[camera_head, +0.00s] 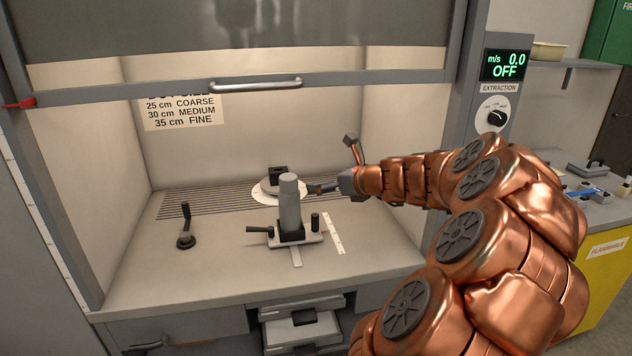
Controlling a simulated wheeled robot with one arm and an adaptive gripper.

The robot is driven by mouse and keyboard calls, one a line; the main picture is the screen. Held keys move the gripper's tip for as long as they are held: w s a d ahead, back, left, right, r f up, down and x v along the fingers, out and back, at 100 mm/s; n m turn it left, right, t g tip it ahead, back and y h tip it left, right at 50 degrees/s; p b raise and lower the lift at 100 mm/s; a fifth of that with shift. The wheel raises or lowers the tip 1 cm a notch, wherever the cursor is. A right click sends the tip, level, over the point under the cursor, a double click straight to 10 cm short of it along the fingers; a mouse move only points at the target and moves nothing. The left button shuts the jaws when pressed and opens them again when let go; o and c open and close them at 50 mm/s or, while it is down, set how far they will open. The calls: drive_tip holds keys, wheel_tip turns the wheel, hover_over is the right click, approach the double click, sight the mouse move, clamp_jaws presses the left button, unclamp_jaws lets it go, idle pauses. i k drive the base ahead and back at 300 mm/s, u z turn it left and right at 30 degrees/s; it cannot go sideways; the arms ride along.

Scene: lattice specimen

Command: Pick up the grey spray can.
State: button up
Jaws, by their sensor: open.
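The grey spray can (290,207) stands upright inside the fume hood, in a dark holder on a pale fixture plate (312,240) with black knobs. My gripper (313,189) comes in from the right at about the height of the can's upper part. Its dark fingers are open and point left, close to the can's right side. Whether they touch it or sit a little behind it I cannot tell. No part of the can's near side is covered by my gripper.
Behind the can is a white disc (268,197) with a dark block (278,175) above it. A black crank handle (186,230) stands to the left. The raised sash (290,85) hangs over the opening. The worktop (190,275) is clear at front left.

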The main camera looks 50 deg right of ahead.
sight(290, 204)
drive_tip(key=z, duration=1.25)
